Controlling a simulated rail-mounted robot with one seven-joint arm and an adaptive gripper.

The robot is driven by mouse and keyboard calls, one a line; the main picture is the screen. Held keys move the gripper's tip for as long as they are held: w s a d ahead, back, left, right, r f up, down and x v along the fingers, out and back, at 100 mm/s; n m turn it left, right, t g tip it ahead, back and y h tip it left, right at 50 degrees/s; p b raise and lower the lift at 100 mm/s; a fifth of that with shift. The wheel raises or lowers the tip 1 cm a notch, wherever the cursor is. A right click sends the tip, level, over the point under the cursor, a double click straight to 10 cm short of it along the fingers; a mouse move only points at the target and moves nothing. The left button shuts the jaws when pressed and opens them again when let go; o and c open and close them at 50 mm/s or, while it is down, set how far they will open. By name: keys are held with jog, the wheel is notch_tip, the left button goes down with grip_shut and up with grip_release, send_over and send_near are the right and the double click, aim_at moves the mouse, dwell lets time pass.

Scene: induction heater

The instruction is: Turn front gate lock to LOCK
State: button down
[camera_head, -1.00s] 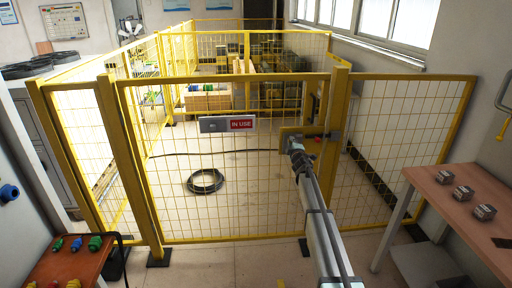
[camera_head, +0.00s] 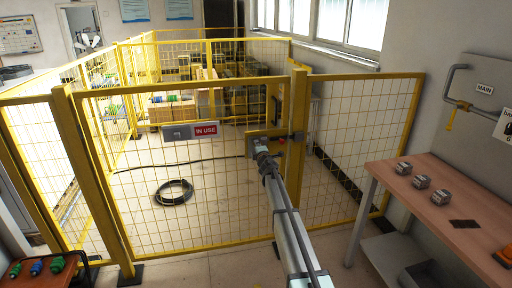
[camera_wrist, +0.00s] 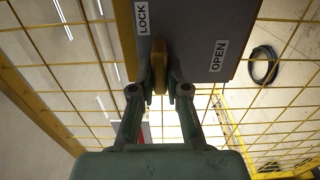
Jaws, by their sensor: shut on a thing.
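The front gate (camera_head: 190,215) is a yellow mesh gate and looks closed. Its lock plate (camera_head: 257,134) is at the gate's right edge by the post. In the wrist view the grey lock plate (camera_wrist: 190,40) carries a LOCK label (camera_wrist: 142,17) at upper left and an OPEN label (camera_wrist: 219,56) at right. A yellow lock knob (camera_wrist: 159,60) stands out from the plate. My gripper (camera_wrist: 159,85) is shut on the knob, one finger on each side. The knob lies roughly lengthwise in the wrist view between the two labels. In the head view my gripper (camera_head: 263,155) partly covers the lock.
An IN USE sign (camera_head: 205,129) hangs on the gate. A black hose coil (camera_head: 174,192) lies on the floor behind it. A brown table (camera_head: 440,205) with several metal blocks stands at right. Yellow fence panels (camera_head: 365,140) flank the gate. Some floor before the gate is clear.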

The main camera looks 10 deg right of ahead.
jog(key=c, duration=1.2)
grip_release()
jog(key=shift+o, duration=0.2)
jog(key=shift+s, duration=0.1)
jog(key=s, duration=1.1)
jog(key=shift+s+d, duration=0.4)
